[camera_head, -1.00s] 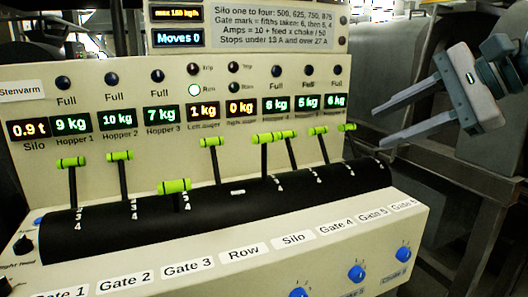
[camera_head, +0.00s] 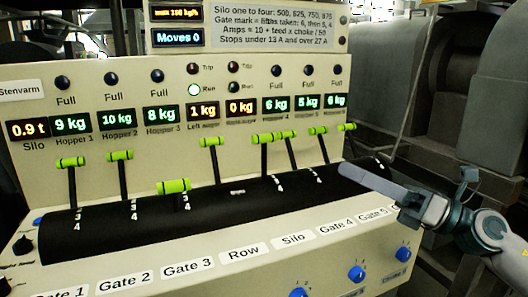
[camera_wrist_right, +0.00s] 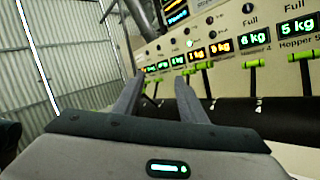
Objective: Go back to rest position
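My right gripper (camera_head: 345,170) is in front of the right part of the control panel (camera_head: 120,220), near the Gate 5 label, and points left. In the right wrist view its two fingers (camera_wrist_right: 160,80) stand apart with nothing between them. In the head view the fingers overlap into one grey shape. The gripper seems clear of the green-handled levers. My left gripper is not in view.
Green-handled levers rise from the black curved cover; the Gate 3 lever (camera_head: 174,186) sits lower than the others. Blue knobs (camera_head: 357,273) are on the lower front. A large grey machine (camera_head: 445,90) stands at the right. Hopper 3 reads 8 kg.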

